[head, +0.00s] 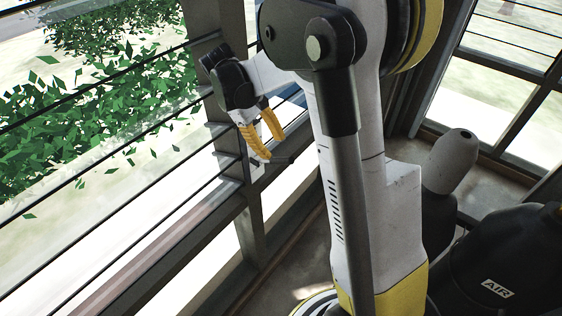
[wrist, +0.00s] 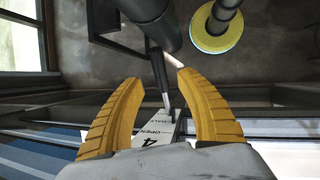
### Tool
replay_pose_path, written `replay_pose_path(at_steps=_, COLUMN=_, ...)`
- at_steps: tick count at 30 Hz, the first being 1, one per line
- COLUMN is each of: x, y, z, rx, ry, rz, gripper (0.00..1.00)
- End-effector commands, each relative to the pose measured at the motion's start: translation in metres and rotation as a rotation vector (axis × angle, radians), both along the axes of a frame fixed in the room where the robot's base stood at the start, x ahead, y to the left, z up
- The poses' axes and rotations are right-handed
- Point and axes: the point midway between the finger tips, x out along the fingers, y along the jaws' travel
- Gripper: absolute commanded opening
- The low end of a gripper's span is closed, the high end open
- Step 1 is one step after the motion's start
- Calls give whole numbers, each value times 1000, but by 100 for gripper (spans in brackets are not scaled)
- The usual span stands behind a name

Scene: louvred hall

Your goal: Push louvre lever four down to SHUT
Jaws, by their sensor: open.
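In the wrist view a white plate (wrist: 128,138) carries a black 4 and the word OPEN; a further word is too small to read surely, and I cannot see SHUT. A thin lever (wrist: 160,78) with a dark grip and paler metal stem stands out from the plate's far end. It lies between the fingers in that picture, with no clear contact. My gripper (wrist: 160,100) is open, its two yellow fingers apart and empty. In the head view my gripper (head: 269,155) points down beside the window post, mostly hiding the plate.
A dark window frame with thin horizontal bars (head: 130,150) runs along the left. A black tank marked AIR (head: 505,265) and a pale-topped bottle (head: 452,160) stand at the right. Bare floor (head: 290,262) shows below the post.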

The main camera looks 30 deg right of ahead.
Motion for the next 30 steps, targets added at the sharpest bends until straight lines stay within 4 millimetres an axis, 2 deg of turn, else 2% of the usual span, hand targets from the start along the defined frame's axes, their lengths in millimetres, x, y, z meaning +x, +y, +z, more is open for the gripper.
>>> replay_pose_path(at_steps=1, x=-2, y=-2, z=-10, rx=0, ry=0, rz=-1, gripper=42)
replay_pose_path(at_steps=9, x=-13, y=-15, z=-44, rx=-1, ry=-1, rz=-2, gripper=42)
replay_pose_path(at_steps=14, x=-13, y=-15, z=-42, rx=0, ry=-1, rz=0, gripper=42)
replay_pose_path(at_steps=24, x=-18, y=-21, z=-58, rx=0, ry=-1, rz=1, gripper=42)
replay_pose_path(at_steps=30, x=-18, y=-21, z=-57, rx=0, ry=-1, rz=1, gripper=42)
